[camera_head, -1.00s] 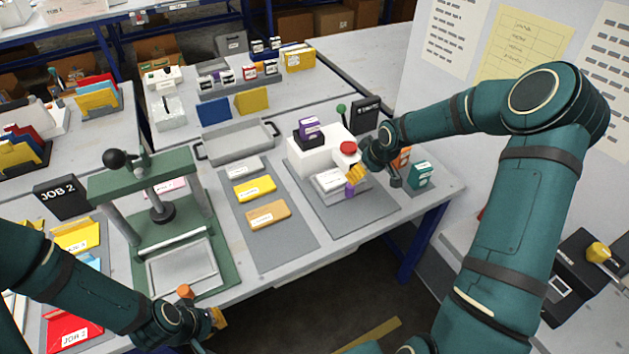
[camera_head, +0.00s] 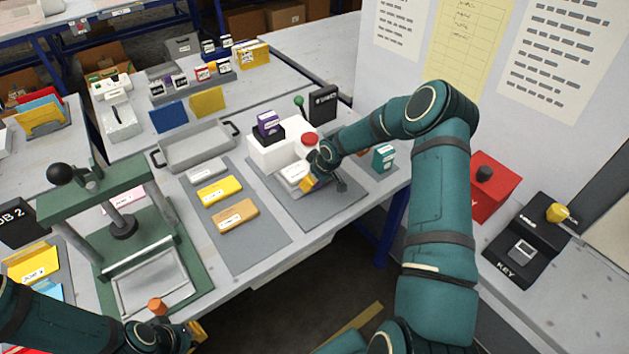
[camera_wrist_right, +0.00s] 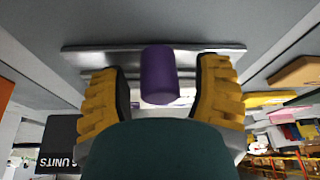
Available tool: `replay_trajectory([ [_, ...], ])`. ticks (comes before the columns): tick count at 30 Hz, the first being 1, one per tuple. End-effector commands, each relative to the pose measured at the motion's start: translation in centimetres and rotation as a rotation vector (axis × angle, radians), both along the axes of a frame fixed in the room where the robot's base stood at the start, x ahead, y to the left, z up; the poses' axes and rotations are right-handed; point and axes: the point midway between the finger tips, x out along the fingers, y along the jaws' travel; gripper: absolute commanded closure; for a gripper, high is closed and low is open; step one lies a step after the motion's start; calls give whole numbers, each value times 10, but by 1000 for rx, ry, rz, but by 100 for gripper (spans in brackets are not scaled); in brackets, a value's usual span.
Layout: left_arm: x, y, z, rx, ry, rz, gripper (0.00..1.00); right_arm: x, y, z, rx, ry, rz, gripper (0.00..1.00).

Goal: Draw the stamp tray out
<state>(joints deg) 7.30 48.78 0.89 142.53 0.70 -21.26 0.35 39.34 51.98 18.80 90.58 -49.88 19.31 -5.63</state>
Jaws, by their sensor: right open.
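The stamp tray (camera_head: 295,172) is a light grey tray at the front of the white stamp machine (camera_head: 270,155), on a grey mat. In the right wrist view, its metal edge (camera_wrist_right: 215,52) shows behind a purple knob (camera_wrist_right: 160,75). My right gripper (camera_head: 308,184) is at the tray's front. In the wrist view its yellow fingers (camera_wrist_right: 161,95) are open on either side of the knob, with a gap on each side. The knob is hidden in the head view. My left gripper (camera_head: 196,334) is low at the table's front edge; its opening is unclear.
A green press (camera_head: 130,230) stands at left. Yellow and orange blocks (camera_head: 234,215) lie on a mat beside the machine. A green box (camera_head: 383,157) stands right of my right gripper. A red box (camera_head: 490,185) and a black key unit (camera_head: 525,250) sit far right.

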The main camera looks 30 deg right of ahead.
Motion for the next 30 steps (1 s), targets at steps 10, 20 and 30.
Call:
replay_trajectory([
  [10,0,0,0,0,0,0,100,2,0,-3,0,0,0,36],
  [20,0,0,0,0,0,0,100,1,0,-3,0,0,0,100],
  [30,-1,0,-5,0,2,-2,100,-12,0,-5,-1,3,2,100],
])
